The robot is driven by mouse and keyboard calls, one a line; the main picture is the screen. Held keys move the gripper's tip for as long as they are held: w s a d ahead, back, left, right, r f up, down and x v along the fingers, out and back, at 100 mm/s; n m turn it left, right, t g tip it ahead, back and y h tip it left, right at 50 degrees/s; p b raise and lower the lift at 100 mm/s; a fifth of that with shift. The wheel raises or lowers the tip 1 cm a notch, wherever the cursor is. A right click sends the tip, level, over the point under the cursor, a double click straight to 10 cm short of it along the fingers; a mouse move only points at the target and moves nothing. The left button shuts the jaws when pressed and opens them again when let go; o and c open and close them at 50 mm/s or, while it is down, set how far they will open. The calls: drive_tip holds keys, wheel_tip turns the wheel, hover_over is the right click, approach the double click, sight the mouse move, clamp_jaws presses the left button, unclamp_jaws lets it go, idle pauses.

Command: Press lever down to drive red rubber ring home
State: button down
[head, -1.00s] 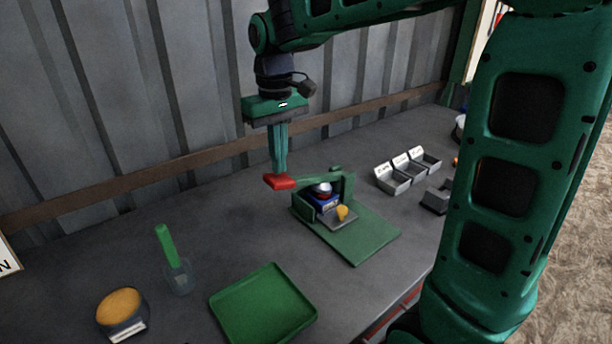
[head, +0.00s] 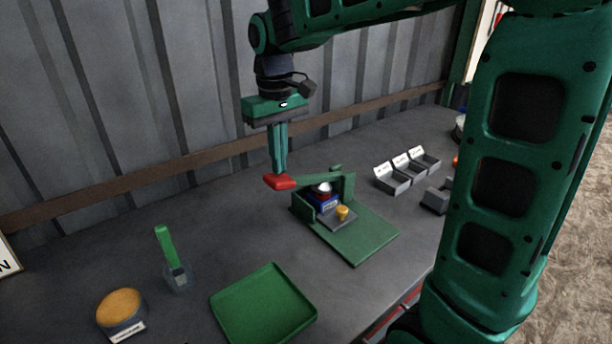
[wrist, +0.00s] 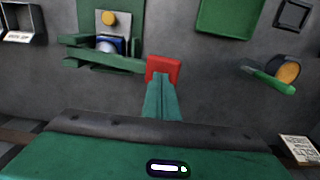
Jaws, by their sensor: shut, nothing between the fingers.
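The lever is a green bar (head: 312,180) with a red end pad (head: 279,182), and it reaches left from the green press (head: 348,188). In the wrist view, the red pad (wrist: 163,69) lies right at my fingertips. My gripper (head: 280,172) is shut and empty, pointing down onto the pad; it seems to touch it, though the exact contact is hard to see. A blue block (head: 326,203) sits in the press under the bar with a pale dome (head: 323,187) on top. The red rubber ring is too small to make out clearly around the dome.
A yellow knob-like piece (head: 342,212) stands at the front of the press. A green tray (head: 262,305), a green-handled tool (head: 166,246) in a clear cup and a yellow-topped tub (head: 119,306) stand left. Labelled grey bins (head: 394,182) stand right. The corrugated wall is behind.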

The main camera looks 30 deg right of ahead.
sight(280, 177)
drive_tip(key=shift+f, duration=3.15)
drive_tip(key=shift+d+f, duration=0.1)
drive_tip(key=shift+f, duration=0.1)
drive_tip(key=shift+r, duration=5.55)
